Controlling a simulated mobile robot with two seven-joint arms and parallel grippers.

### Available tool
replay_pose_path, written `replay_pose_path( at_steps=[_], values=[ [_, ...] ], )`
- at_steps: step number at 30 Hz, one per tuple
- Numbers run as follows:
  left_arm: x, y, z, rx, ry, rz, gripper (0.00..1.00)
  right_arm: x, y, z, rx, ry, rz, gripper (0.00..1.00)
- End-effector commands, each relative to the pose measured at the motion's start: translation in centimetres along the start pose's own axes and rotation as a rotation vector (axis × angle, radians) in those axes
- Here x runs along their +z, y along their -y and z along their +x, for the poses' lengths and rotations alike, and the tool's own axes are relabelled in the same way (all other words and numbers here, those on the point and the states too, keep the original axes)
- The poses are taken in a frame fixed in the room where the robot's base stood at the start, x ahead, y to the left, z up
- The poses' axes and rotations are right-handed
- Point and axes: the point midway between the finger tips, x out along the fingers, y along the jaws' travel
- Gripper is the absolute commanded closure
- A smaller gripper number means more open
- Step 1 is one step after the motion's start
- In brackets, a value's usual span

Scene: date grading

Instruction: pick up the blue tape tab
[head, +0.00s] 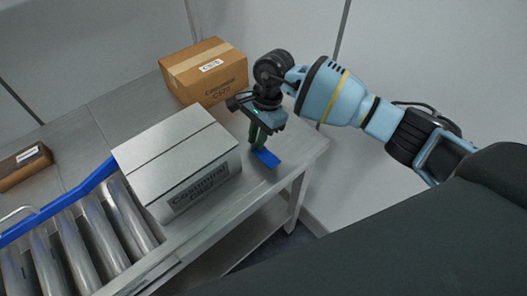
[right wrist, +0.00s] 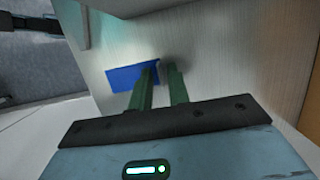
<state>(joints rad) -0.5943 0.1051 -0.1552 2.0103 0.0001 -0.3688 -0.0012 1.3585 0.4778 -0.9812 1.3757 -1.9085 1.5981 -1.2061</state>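The blue tape tab (head: 267,158) lies flat on the metal table near its right end, beside the white box. My right gripper (head: 257,140) points down right at the tab, and its green fingers cover part of it in the head view. In the right wrist view the tab (right wrist: 124,77) shows to the left of the fingers, and the left finger overlaps its right part. The fingers (right wrist: 162,80) stand a little apart with bare table showing between them, so the gripper is open and empty. Whether the fingertips touch the table is unclear. My left gripper is not in view.
A white box (head: 175,150) stands just left of my right gripper. A brown carton (head: 204,72) stands behind it at the back. A roller conveyor (head: 85,230) with a blue rail lies at the left, with a small brown box (head: 24,165) beyond. The table's right edge is close to the tab.

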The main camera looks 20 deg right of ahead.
Motion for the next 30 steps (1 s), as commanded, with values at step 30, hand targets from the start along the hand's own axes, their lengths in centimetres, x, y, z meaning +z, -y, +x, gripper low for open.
replay_pose_path(
  at_steps=[30],
  values=[
    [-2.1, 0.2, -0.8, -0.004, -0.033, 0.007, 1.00, 1.1, 0.1, -4.1, -0.005, -0.003, -0.001, 1.00]
  ],
)
